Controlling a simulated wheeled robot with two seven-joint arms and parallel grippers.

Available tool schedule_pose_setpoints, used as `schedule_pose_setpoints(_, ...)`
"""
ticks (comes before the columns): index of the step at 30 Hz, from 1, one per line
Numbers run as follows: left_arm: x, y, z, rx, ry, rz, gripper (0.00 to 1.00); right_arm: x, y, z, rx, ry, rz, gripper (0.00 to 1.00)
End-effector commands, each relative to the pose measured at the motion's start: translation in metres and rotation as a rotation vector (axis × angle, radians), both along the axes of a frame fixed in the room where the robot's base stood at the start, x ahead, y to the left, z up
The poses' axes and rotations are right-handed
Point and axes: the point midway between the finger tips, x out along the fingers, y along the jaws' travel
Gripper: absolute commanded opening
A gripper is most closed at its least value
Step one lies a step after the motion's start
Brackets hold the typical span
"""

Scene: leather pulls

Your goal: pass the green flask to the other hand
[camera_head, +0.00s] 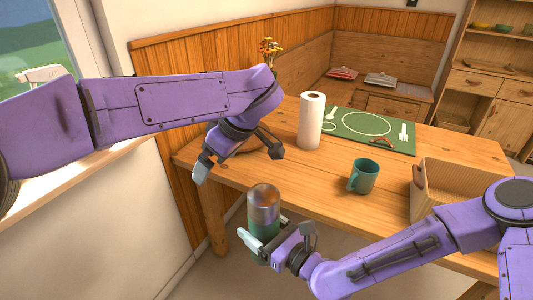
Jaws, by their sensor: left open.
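The green flask (264,214) has a brownish metallic upper part and a green lower body. It is upright in the air, in front of the table's near edge. My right gripper (262,234) is shut on the flask around its lower body, with one finger on each side; part of the green body is hidden by the gripper. My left gripper (238,161) is open and empty. It hangs over the table's left end, above and a little left of the flask, apart from it.
The wooden table (315,185) carries a paper roll (311,120), a teal mug (364,176), a green place mat (345,124) and a wicker basket (455,180) at right. A brown round thing is partly hidden behind my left gripper. A wall and window stand at left.

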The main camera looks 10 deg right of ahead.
Motion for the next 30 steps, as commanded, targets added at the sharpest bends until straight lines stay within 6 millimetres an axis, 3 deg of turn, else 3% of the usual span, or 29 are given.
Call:
schedule_pose_setpoints(1,-0.012,-0.024,0.008,-0.088,0.076,-0.050,1.00,0.000,0.000,0.001,0.001,-0.003,0.000,0.30)
schedule_pose_setpoints(4,-0.038,-0.063,0.028,-0.238,0.214,-0.160,1.00,0.000,0.000,0.001,0.001,-0.003,0.000,0.30)
schedule_pose_setpoints(7,-0.056,-0.085,0.044,-0.337,0.299,-0.244,1.00,0.000,0.000,0.001,0.001,-0.003,0.000,0.30)
schedule_pose_setpoints(11,-0.066,-0.097,0.051,-0.392,0.347,-0.294,1.00,0.000,0.000,0.001,0.001,-0.003,0.000,0.30)
schedule_pose_setpoints(14,-0.067,-0.098,0.042,-0.394,0.352,-0.299,1.00,0.000,0.000,0.001,0.001,-0.003,0.000,0.30)
schedule_pose_setpoints(24,-0.066,-0.097,-0.034,-0.391,0.349,-0.296,1.00,0.000,0.000,0.001,0.001,-0.003,0.000,0.30)
schedule_pose_setpoints(30,-0.066,-0.097,-0.061,-0.392,0.346,-0.295,1.00,0.000,0.000,0.001,0.001,-0.003,0.000,0.30)
